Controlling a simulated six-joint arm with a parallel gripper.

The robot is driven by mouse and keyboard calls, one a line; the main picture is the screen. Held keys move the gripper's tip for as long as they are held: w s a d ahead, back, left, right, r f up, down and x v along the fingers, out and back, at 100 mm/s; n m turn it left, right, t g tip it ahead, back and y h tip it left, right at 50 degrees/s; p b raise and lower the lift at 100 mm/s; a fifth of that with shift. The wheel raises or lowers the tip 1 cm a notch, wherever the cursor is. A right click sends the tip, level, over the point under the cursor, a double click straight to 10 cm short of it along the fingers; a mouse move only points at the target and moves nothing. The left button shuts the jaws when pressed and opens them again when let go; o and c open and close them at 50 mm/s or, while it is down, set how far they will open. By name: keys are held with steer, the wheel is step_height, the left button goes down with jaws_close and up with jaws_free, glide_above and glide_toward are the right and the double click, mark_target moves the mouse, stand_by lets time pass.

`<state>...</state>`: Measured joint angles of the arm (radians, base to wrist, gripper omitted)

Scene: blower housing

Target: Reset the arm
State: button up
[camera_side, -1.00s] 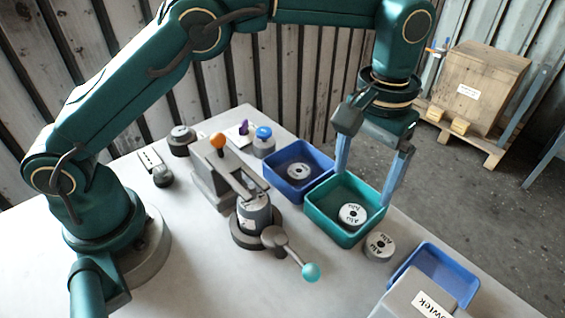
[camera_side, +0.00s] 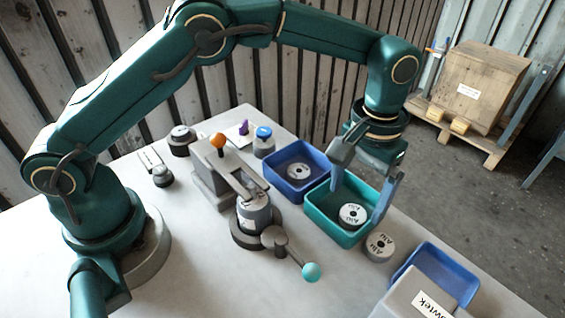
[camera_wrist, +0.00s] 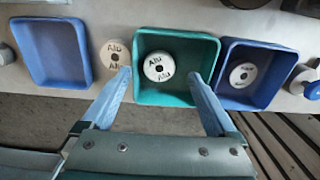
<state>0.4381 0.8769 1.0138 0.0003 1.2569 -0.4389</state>
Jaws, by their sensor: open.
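My gripper (camera_side: 360,200) is open and empty over the teal bin, its two blue fingers spread wide. In the wrist view my gripper (camera_wrist: 168,95) has one finger tip at each side of the teal bin. The teal bin (camera_side: 322,222) holds one round grey part (camera_side: 352,215) marked "Alu", lying flat; the part also shows in the wrist view (camera_wrist: 159,66). The fingers are apart from that part. A second "Alu" part (camera_side: 379,246) stands on the table just outside the teal bin.
A blue bin (camera_side: 276,176) with a round part (camera_side: 299,171) adjoins the teal bin. Another blue bin (camera_side: 467,284) lies at the right. A fixture with an orange knob (camera_side: 217,141) and a lever with a cyan ball (camera_side: 311,271) stand left of the bins.

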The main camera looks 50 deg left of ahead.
step_height(320, 180, up, 6)
stand_by(0.4)
steer(key=shift+f, duration=0.1)
